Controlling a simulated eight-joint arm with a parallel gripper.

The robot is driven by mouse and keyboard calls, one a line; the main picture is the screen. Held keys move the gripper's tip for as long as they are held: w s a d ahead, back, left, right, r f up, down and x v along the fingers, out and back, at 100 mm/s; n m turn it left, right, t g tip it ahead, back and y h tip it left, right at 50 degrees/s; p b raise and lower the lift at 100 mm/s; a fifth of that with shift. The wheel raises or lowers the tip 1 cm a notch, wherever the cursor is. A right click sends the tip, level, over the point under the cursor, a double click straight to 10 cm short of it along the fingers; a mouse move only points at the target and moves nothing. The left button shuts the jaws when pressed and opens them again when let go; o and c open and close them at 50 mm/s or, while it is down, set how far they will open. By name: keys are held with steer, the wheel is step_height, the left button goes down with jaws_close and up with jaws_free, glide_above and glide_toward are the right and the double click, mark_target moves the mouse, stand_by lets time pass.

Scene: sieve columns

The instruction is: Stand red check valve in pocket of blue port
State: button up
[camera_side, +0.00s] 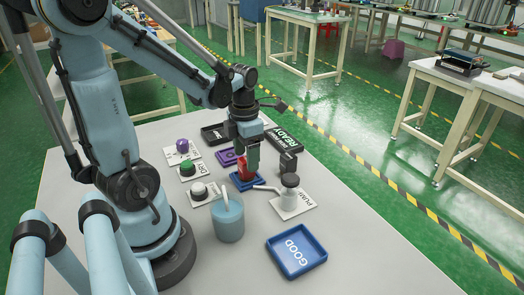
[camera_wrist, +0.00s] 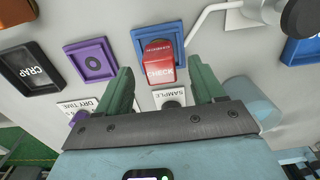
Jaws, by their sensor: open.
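The red check valve (camera_wrist: 161,73), a block marked CHECK, is upright at the blue port (camera_wrist: 136,37) in the wrist view. In the side view the red valve (camera_side: 245,171) also shows on the blue port (camera_side: 240,185), partly behind my fingers. The pocket is hidden under the valve, so I cannot tell how deep it sits. My gripper (camera_wrist: 165,80) is open, with one green finger on each side of the valve and a visible gap to each. In the side view my gripper (camera_side: 251,155) points down right at the valve.
A purple port (camera_wrist: 93,61) and a black tray (camera_wrist: 28,70) lie left in the wrist view. A pump (camera_side: 290,196) with a spout stands close right of the port in the side view. A blue cup (camera_side: 228,225) and a blue GOOD tray (camera_side: 297,267) are nearer the front.

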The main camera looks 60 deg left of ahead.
step_height(320, 180, up, 8)
steer(key=shift+f, duration=0.15)
steer(key=w+d+m+t, duration=0.1)
steer(key=d+m, duration=0.3)
steer(key=m, duration=0.8)
steer(key=w+d+m+t, duration=0.1)
steer(key=d+m+t, duration=0.2)
steer(key=m, duration=0.9)
steer(key=w+d+m+t, duration=0.1)
steer(key=d+m+t, duration=0.2)
steer(key=m, duration=0.9)
steer(key=shift+d, duration=1)
